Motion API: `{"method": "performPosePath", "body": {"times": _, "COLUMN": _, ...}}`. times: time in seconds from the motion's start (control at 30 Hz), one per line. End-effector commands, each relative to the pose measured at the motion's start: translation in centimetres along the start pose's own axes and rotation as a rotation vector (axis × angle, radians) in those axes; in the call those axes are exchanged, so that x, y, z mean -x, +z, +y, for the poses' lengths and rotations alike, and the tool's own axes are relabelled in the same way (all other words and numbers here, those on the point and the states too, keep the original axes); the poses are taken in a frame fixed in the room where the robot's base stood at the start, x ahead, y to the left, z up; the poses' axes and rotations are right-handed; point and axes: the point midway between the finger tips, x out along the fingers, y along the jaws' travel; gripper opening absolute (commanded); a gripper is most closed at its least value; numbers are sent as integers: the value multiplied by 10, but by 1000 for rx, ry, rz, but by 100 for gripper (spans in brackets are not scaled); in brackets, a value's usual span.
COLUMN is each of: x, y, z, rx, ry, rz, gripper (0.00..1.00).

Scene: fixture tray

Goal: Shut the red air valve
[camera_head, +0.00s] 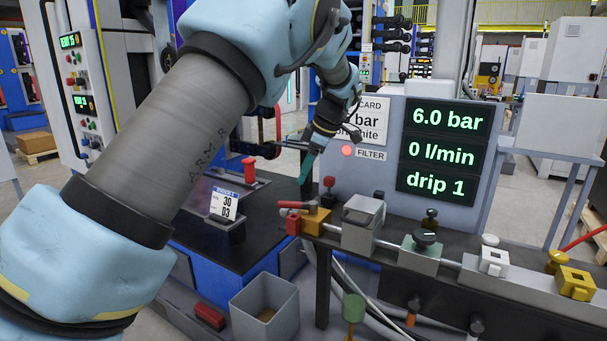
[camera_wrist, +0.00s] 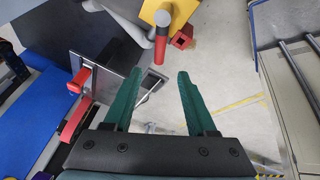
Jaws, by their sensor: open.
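The air valve is a yellow block (camera_head: 314,219) at the left end of the rail, with a red lever handle (camera_head: 295,204) pointing left. In the wrist view the red handle (camera_wrist: 161,45) extends from the yellow block (camera_wrist: 172,10) toward my gripper, just beyond the fingertips and left of the middle of their gap. My gripper (camera_head: 306,166) has green fingers, pointing down above and behind the valve in the head view. In the wrist view my gripper (camera_wrist: 160,80) is open, with nothing between its fingers. It looks apart from the handle.
The rail (camera_head: 450,268) carries several fittings right of the valve. A panel display (camera_head: 443,118) reads 6.0 bar, 0 l/min and drip 1. A red-handled clamp (camera_head: 249,170) and a date card (camera_head: 224,204) stand on the dark table. A grey bin (camera_head: 265,308) stands below.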

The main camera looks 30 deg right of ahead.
Motion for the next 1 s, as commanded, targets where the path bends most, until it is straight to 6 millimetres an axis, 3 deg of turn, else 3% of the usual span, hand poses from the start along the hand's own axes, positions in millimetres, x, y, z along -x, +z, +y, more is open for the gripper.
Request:
{"method": "performPosePath", "body": {"times": 0.07, "x": 0, "y": 0, "z": 0, "rx": 0, "ry": 0, "rz": 0, "gripper": 56}}
{"method": "performPosePath", "body": {"times": 0.27, "x": -5, "y": -4, "z": 3, "rx": -99, "ry": 0, "rz": -27, "gripper": 33}}
{"method": "performPosePath", "body": {"times": 0.57, "x": -28, "y": -20, "z": 21, "rx": -714, "ry": 88, "rz": -176, "gripper": 0}}
{"method": "performPosePath", "body": {"times": 0.8, "x": -38, "y": -33, "z": 37, "rx": -1210, "ry": 257, "rz": -236, "gripper": 0}}
{"method": "performPosePath", "body": {"times": 1.0, "x": -41, "y": -41, "z": 46, "rx": -1459, "ry": 367, "rz": -227, "gripper": 0}}
